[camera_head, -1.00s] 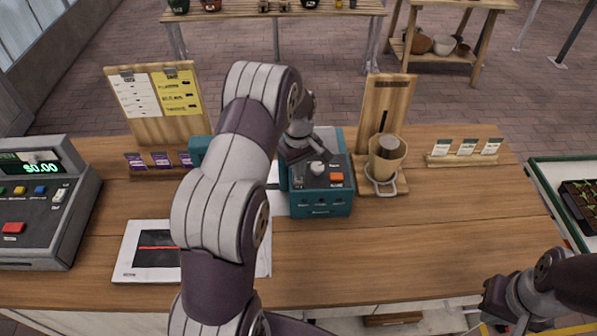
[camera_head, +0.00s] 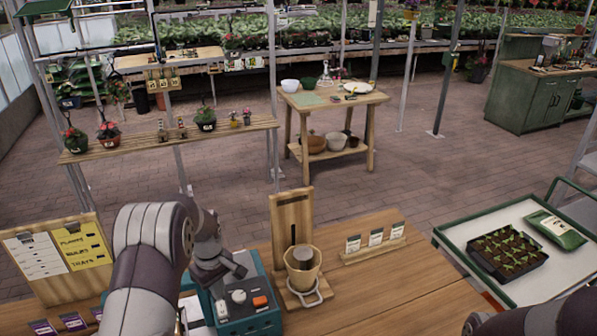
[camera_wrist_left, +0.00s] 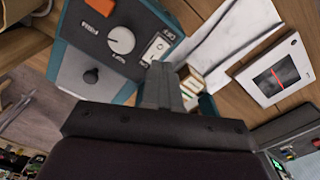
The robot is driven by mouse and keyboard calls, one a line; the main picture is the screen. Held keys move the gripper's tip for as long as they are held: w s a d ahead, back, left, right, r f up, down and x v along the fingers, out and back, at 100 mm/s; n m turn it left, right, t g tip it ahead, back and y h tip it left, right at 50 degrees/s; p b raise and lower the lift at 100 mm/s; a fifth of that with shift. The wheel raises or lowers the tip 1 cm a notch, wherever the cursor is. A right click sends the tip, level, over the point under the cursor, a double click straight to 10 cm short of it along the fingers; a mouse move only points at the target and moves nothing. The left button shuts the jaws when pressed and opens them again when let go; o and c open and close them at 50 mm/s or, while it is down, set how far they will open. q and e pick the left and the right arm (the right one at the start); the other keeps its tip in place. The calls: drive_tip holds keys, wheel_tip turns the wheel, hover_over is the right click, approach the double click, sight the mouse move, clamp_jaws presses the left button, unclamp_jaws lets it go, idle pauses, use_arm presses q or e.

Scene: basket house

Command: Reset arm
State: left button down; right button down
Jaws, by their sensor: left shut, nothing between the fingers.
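My left arm comes in from the lower left of the head view. Its gripper (camera_head: 236,270) is shut and empty, just over the back of the teal device (camera_head: 254,322) with a white knob and an orange button. In the left wrist view the shut fingers (camera_wrist_left: 162,82) point at the counter beside this device (camera_wrist_left: 80,72); I cannot tell whether they touch it. Only a dark part of my right arm shows at the lower right edge of the head view, and its fingers are hidden.
Close to the device stand a wooden holder (camera_head: 291,215) with a cup (camera_head: 303,277) and a clipboard stand (camera_head: 75,283). A card rack (camera_head: 374,251) is farther right. A seedling tray (camera_head: 507,254) lies on a cart.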

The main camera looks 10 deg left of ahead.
use_arm(q)
drive_tip(key=s+m, duration=0.1)
drive_tip(key=s+f+m, duration=0.1)
drive_tip(key=s+d+m, duration=0.1)
drive_tip(key=shift+s+d+f+m+b, duration=0.1)
drive_tip(key=shift+s+f+m+b, duration=0.2)
drive_tip(key=shift+f, duration=0.1)
drive_tip(key=s+d+f+m+b, duration=0.1)
drive_tip(key=s+d+m+b, duration=0.3)
drive_tip(key=s, duration=0.4)
drive_tip(key=s+d+f+m+t+b, duration=0.1)
drive_tip(key=s+d+m+b, duration=0.3)
drive_tip(key=s+d+b, duration=0.2)
drive_tip(key=shift+s+d+m+b, duration=0.3)
drive_tip(key=shift+s+d+b, duration=0.1)
drive_tip(key=shift+s+b, duration=0.55)
drive_tip(key=shift+s, duration=0.25)
